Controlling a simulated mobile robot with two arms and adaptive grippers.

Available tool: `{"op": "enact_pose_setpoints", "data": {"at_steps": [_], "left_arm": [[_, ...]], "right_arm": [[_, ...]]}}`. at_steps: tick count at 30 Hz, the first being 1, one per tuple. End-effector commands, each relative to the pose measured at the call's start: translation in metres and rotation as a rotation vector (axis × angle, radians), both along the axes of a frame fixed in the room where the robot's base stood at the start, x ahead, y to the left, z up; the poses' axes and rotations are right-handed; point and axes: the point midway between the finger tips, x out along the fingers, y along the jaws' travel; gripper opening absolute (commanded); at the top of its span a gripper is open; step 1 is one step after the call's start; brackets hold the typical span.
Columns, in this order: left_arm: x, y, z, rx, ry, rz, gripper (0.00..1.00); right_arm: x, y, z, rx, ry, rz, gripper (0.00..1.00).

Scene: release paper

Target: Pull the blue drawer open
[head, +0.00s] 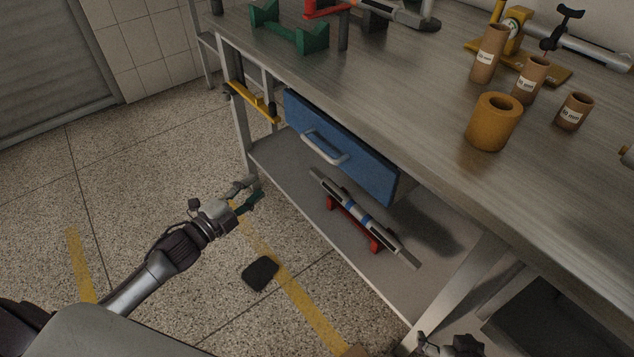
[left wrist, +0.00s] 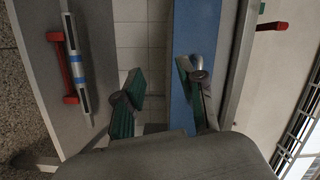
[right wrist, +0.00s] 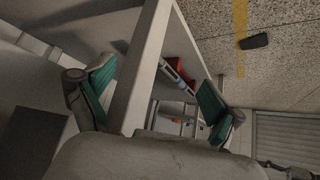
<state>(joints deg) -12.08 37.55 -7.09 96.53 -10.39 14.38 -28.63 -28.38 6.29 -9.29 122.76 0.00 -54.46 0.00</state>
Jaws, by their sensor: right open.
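The blue drawer (head: 365,165) hangs under the workbench top and looks shut. Its pale curved handle (head: 325,149) is on the front face. In the left wrist view, the blue drawer front (left wrist: 208,25) stands behind my right-hand finger, with what looks like the handle (left wrist: 196,61) near that fingertip. My left gripper (head: 249,191) is open and empty, in front of and left of the drawer in the head view, apart from the handle there. My right gripper (right wrist: 155,88) is open, low by a bench leg (right wrist: 143,75) that shows between its fingers; contact cannot be told.
A level with red feet (head: 350,207) lies on the lower shelf (head: 295,180). Brown cylinders (head: 488,52), an orange roll (head: 492,122) and green brackets (head: 290,35) stand on the bench top (head: 400,85). A dark object (head: 260,273) lies on the otherwise open floor.

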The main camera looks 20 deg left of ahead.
Motion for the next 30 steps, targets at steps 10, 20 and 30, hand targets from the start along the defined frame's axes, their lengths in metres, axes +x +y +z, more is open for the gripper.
{"op": "enact_pose_setpoints", "data": {"at_steps": [10, 20, 30], "left_arm": [[-0.015, -0.055, 0.053, 0.171, -0.309, -0.217, 0.39], [0.023, -0.082, 0.067, 0.170, -0.318, -0.219, 0.39], [0.078, -0.118, 0.078, 0.171, -0.314, -0.218, 0.39]], "right_arm": [[-0.005, 0.000, 0.043, 0.023, -0.128, 0.001, 0.93], [0.011, 0.006, 0.058, 0.047, -0.231, 0.008, 0.93], [0.028, 0.013, 0.076, 0.078, -0.362, 0.016, 0.93]]}}
